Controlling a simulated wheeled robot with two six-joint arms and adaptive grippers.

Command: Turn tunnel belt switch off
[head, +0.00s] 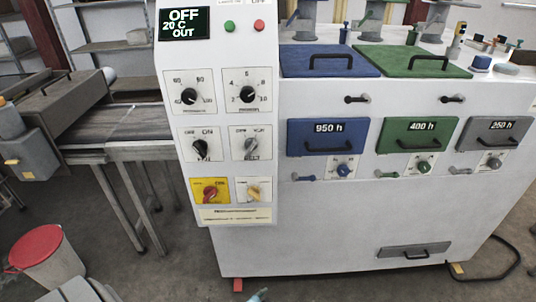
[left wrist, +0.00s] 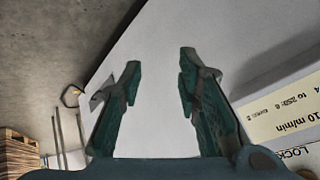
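The white control panel (head: 222,110) carries the switches in the head view. Its upper dials are a left knob (head: 188,96) and a right knob (head: 247,94). Below are a black OFF/ON switch (head: 200,150) and a grey switch (head: 251,147). Under these are a red knob on yellow (head: 211,192) and a cream switch (head: 254,192). The labels are too small to tell which is the tunnel belt switch. My left gripper (left wrist: 160,62) is open and empty before a white surface in the left wrist view.
The display (head: 184,23) reads OFF, 20 C, OUT. The tunnel belt (head: 125,122) stands left. A red-lidded bin (head: 40,250) is on the floor. The white machine body (head: 330,225) with blue and green lids fills the right. A small teal tip (head: 259,295) shows at the bottom edge.

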